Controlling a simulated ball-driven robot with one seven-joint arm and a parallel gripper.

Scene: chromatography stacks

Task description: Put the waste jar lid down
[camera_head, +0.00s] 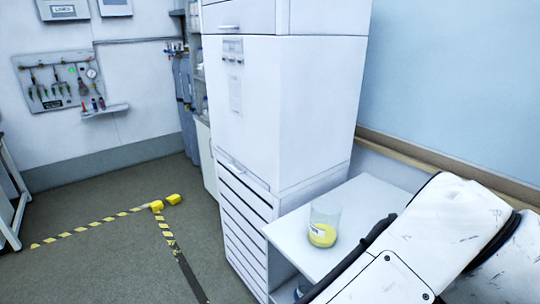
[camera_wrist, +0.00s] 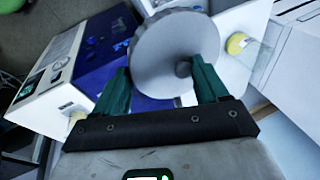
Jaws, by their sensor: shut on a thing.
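The waste jar lid (camera_wrist: 165,48) is a grey round disc with a small knob. It sits between the two green fingers of my gripper (camera_wrist: 160,82) in the wrist view, and the gripper is shut on it. A clear glass jar (camera_head: 325,222) with yellow contents and a white label stands upright on a white table top (camera_head: 290,237) in the head view. No lid shows on it. The jar also shows in the wrist view (camera_wrist: 258,58), right of the lid and apart from it. My gripper and the lid are out of sight in the head view.
A tall white cabinet (camera_head: 275,110) stands left of and behind the table. In the wrist view a white instrument (camera_wrist: 50,75) with a dark screen and a blue part (camera_wrist: 105,50) lies to the left. The table top around the jar looks clear.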

